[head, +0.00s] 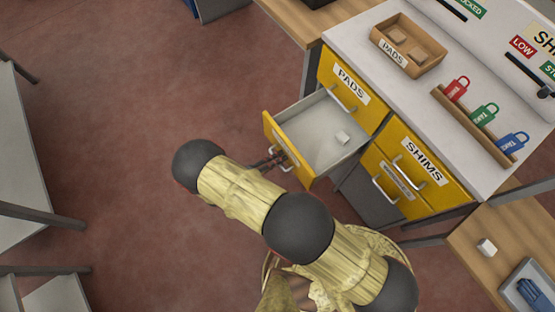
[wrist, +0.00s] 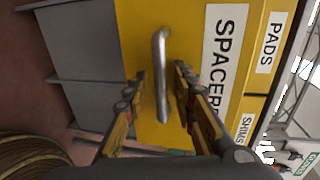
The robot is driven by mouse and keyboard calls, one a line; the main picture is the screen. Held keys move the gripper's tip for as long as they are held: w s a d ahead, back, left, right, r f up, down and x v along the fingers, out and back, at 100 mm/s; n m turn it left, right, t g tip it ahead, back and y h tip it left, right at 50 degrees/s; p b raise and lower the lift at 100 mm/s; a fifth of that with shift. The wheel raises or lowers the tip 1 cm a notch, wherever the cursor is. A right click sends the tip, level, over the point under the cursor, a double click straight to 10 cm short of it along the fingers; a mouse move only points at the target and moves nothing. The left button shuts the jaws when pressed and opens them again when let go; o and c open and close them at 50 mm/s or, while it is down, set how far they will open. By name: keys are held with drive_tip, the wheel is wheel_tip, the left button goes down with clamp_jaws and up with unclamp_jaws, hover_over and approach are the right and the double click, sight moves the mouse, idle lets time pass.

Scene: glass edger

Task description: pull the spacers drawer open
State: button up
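The spacers drawer (head: 318,135) stands pulled out from the cabinet, below the upper pads drawer, in the head view. Its pale inside shows, with a small white block (head: 343,138) in it. In the wrist view its yellow front (wrist: 190,18) carries a SPACERS label (wrist: 222,55) and a grey bar handle (wrist: 161,60). My gripper (wrist: 160,82) is at this front, with one finger on each side of the handle. Gaps show between the fingers and the bar, so it looks open around it. In the head view my arm partly hides the drawer front and the gripper (head: 272,161).
The pads drawer (head: 350,84) and shims drawer (head: 412,170) are shut. On the cabinet top are a wooden tray (head: 425,62) and a rack with red, green and blue padlock-shaped tags (head: 484,114). A wooden bench (head: 465,237) stands lower right. Red floor (head: 120,120) is clear at left.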

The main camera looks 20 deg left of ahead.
drive_tip(key=v, duration=0.7)
drive_tip(key=shift+s+a, duration=0.15)
drive_tip(key=shift+s, duration=0.05)
idle(0.7)
